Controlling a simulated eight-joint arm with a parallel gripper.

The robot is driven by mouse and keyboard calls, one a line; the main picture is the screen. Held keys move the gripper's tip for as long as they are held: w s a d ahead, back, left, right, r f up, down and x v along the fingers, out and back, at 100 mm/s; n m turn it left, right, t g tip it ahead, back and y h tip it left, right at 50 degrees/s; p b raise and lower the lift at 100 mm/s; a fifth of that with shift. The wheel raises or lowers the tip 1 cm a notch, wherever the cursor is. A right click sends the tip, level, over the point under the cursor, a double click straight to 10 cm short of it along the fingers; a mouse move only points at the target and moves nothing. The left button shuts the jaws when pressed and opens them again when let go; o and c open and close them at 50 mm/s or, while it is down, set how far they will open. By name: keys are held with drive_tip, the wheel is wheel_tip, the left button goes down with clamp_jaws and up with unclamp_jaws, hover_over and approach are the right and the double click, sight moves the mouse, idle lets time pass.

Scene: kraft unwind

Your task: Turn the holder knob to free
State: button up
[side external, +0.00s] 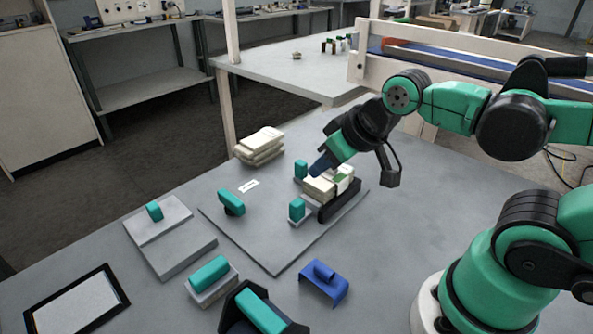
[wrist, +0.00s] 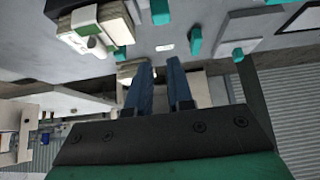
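A cream block (side external: 318,185) with a green and white patch sits in a black holder (side external: 341,203) on the grey plate (side external: 262,240). Teal upright pieces stand beside it, one behind (side external: 300,169) and one in front (side external: 297,209). A teal bar on a dark base (side external: 231,203) sits farther left on the plate. I cannot tell which teal piece is the holder knob. My gripper (side external: 320,164) has blue fingers just above or beside the block; contact is unclear. In the wrist view my gripper (wrist: 160,66) has its fingers apart with nothing between them. The block (wrist: 88,28) is at upper left.
A stack of cream slabs (side external: 259,146) lies at the back. A grey block with a teal knob (side external: 170,232), another teal-topped block (side external: 212,281), a blue bracket (side external: 324,284) and a black-framed panel (side external: 75,307) lie in front and left. The table right of the plate is clear.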

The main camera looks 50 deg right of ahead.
drive_tip(key=o, duration=0.3)
drive_tip(key=shift+w+a+r+n, duration=0.1)
drive_tip(key=shift+w+r+n, duration=0.1)
drive_tip(key=shift+w+n, duration=0.1)
drive_tip(key=o, duration=0.8)
drive_tip(key=w+n, duration=0.1)
drive_tip(key=w+r+n+g, duration=0.1)
drive_tip(key=shift+w+a+r+n, duration=0.2)
drive_tip(key=shift+w+a+n, duration=0.05)
drive_tip(key=shift+a+n, duration=0.1)
drive_tip(key=w+n, duration=0.2)
drive_tip(key=w+a+n+g, duration=0.1)
drive_tip(key=w, duration=0.1)
drive_tip(key=w+a+n+g, duration=0.1)
drive_tip(key=w+n, duration=0.1)
drive_tip(key=shift+n, duration=0.35)
drive_tip(key=n+g, duration=0.4)
drive_tip(key=n, duration=0.5)
hover_over(230, 196)
wheel_tip(230, 196, down, 7)
drive_tip(key=shift+s+f, duration=0.1)
drive_tip(key=shift+f, duration=3)
drive_tip(key=c, duration=0.9)
